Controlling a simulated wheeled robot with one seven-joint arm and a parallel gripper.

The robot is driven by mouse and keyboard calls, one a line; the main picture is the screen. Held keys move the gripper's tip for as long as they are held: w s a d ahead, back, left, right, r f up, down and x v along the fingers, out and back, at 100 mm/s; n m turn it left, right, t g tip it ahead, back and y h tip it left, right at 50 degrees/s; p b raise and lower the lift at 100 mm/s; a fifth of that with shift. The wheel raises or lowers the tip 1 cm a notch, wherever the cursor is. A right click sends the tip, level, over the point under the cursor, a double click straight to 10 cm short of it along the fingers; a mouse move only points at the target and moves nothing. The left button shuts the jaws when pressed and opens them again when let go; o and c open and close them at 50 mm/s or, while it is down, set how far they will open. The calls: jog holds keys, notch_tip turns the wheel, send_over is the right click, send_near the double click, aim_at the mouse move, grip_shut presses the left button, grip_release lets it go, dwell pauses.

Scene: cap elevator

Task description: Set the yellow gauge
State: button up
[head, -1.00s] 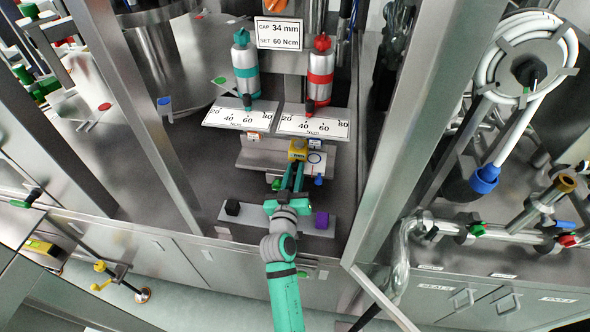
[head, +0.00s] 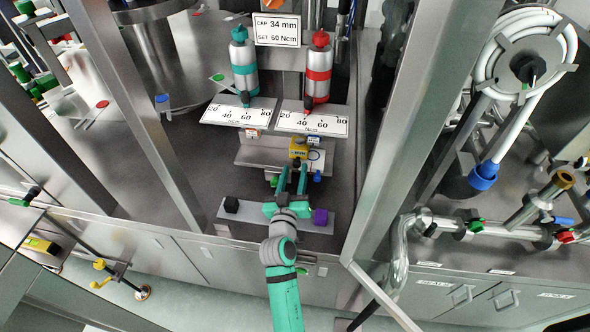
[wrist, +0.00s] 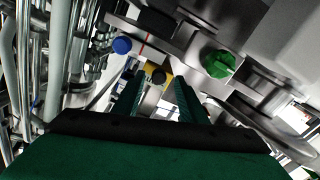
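The yellow gauge (head: 298,147) is a small yellow block with a dark label, standing on the metal stage below the two dial plates. In the wrist view its yellow body (wrist: 150,68) shows beyond my fingers, with a dark round knob in front of it. My gripper (head: 293,170) is open, its two teal fingers apart just in front of the gauge and below it in the picture. In the wrist view the fingers (wrist: 158,92) stand either side of the knob with nothing clearly held. Whether a finger touches the gauge cannot be told.
A sign (head: 277,30) reads CAP 34 mm, SET 60 Ncm. Teal (head: 244,65) and red (head: 319,70) canisters stand behind scales marked 20 to 80. A blue knob (head: 317,177) is close right of my fingers. Black (head: 231,205) and purple (head: 320,217) blocks flank my wrist.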

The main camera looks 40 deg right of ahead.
jog(key=v, duration=0.9)
